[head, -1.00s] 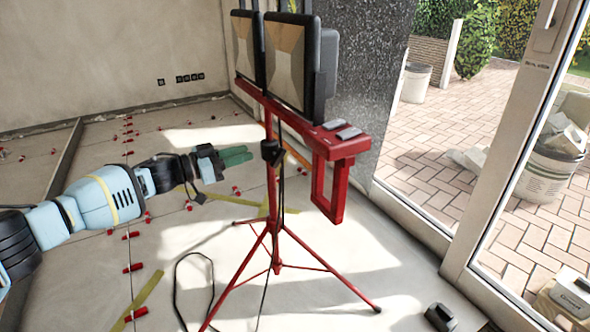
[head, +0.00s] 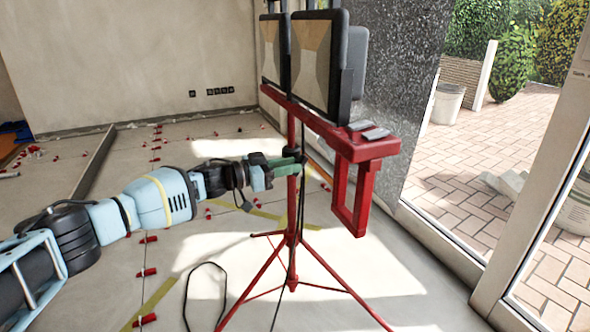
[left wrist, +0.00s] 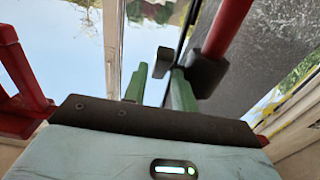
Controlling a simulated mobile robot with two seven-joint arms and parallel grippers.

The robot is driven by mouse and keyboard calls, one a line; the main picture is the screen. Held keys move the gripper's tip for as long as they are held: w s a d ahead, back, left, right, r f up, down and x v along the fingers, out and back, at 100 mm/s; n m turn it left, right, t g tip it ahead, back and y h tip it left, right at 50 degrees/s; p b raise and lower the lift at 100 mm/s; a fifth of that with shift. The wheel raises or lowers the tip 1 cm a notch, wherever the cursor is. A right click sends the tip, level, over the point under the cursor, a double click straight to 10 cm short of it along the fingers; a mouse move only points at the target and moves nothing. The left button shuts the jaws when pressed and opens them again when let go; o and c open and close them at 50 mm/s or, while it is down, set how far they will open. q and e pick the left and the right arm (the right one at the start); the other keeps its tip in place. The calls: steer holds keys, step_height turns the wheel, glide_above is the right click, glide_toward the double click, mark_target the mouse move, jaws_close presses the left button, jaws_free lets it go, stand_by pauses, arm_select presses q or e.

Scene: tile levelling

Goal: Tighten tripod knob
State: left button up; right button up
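The red tripod (head: 292,215) stands upright on the floor and carries two work lights (head: 318,62). A black collar sits on its column, and in the left wrist view this dark collar (left wrist: 207,74) is around the red pole. A dark knob (left wrist: 162,62) sticks out from the collar. My left gripper (head: 290,168) has green fingers and is at the column by the collar. In the left wrist view the fingers of the left gripper (left wrist: 158,80) are apart, with the knob between or just beyond their tips. I cannot tell whether they touch it. My right gripper is not in view.
A red handle frame (head: 355,205) hangs at the right of the tripod's crossbar. A black cable (head: 205,265) lies looped on the floor. Red tile clips (head: 147,272) are scattered at left. A glass door (head: 540,190) stands at right.

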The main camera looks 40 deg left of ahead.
arm_select(q)
steer(key=shift+x, duration=0.85)
